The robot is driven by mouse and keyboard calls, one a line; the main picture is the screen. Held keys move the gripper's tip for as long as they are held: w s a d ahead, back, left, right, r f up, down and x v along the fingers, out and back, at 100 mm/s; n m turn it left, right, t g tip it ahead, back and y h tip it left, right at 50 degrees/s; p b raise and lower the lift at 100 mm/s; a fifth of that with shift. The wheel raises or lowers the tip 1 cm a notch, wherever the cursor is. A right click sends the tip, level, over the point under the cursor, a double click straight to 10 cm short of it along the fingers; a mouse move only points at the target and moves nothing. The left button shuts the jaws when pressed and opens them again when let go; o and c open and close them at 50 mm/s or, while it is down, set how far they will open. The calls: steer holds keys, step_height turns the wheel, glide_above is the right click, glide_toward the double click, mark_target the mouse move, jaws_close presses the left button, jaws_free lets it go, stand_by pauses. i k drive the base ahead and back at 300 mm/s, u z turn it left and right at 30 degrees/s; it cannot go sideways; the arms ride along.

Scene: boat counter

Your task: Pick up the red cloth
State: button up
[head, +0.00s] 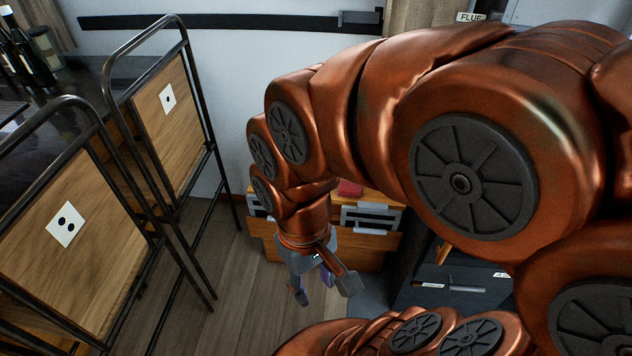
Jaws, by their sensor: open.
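A small red item (350,189), which looks like the red cloth, lies on top of the low wooden cabinet at the back. My arm hides part of the area around it, and its full shape cannot be told. My gripper (325,291) hangs at the end of my copper-coloured arm, pointing down. Its fingers are apart. It is in front of the cabinet, lower in the picture than the red item and apart from it. A small purple patch shows between the fingers; I cannot tell what it is.
The wooden cabinet (372,247) has grey slotted panels. A dark cabinet (455,283) stands to its right. Two metal-framed chairs with wooden backs (165,105) stand at the left beside a dark counter with bottles (28,50). Wooden floor (232,285) is clear between the chairs and my gripper.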

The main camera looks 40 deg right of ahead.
mark_target(346, 188)
steer(key=u, duration=0.05)
steer(key=i, duration=1.1)
steer(key=z, duration=0.9)
